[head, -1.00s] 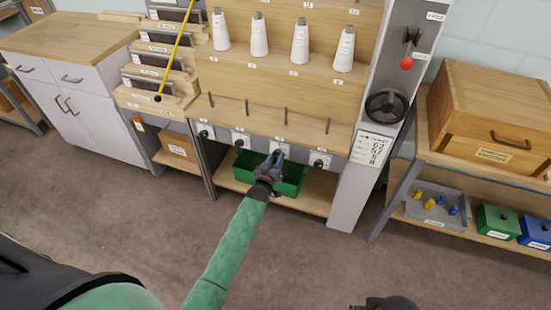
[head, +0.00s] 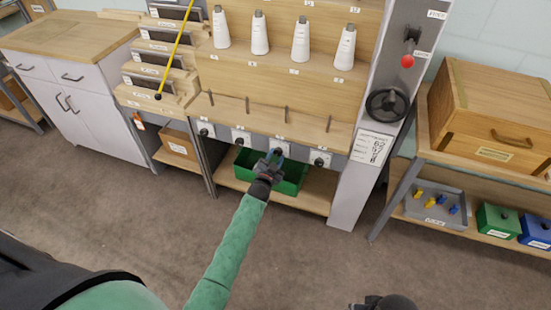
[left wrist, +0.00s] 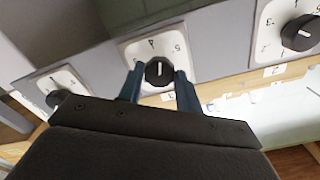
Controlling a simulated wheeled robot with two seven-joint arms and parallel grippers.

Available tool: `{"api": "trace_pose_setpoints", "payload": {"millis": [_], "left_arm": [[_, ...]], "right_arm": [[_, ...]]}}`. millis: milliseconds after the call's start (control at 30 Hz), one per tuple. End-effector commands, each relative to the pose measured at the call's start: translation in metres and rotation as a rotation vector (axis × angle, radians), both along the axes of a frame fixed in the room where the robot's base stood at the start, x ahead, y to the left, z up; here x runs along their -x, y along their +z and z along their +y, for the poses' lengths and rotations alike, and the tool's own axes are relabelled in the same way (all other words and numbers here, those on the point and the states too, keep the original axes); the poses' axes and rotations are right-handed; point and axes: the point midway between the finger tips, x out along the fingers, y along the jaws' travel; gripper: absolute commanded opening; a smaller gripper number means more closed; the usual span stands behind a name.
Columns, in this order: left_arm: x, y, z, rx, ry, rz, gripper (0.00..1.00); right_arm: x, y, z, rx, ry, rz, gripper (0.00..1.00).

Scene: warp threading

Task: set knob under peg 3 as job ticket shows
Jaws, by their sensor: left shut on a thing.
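My left gripper (head: 275,157) is at the third dial from the left on the rack's front rail. In the left wrist view its two blue fingers (left wrist: 160,90) stand on either side of a black knob (left wrist: 159,70), shut on it. The knob's white dial plate (left wrist: 150,45) shows numbers around it, with 4 at the picture's top and 5 to the right; the knob's white mark is roughly vertical. The job ticket (head: 371,147) is on the grey post, its digits too small to read surely. A peg (head: 285,116) stands above the held knob. My right gripper (head: 383,303) barely shows at the bottom edge.
Neighbouring knobs (head: 319,161) and (head: 241,140) flank the held one. A green bin (head: 243,167) sits on the shelf below. Open floor lies in front.

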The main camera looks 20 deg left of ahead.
Motion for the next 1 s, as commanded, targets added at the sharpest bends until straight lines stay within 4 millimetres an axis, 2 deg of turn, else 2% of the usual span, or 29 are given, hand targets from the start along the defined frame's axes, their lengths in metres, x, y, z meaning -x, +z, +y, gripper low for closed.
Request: {"api": "trace_pose_setpoints", "payload": {"millis": [600,1000], "left_arm": [[0.001,-0.002,0.001,-0.535,0.000,-0.016,0.12],[0.001,-0.002,0.001,-0.699,0.000,-0.020,0.12]], "right_arm": [[-0.010,-0.033,0.020,-0.045,0.028,-0.061,0.55],[-0.016,-0.040,0.035,-0.076,0.035,-0.089,0.55]]}}
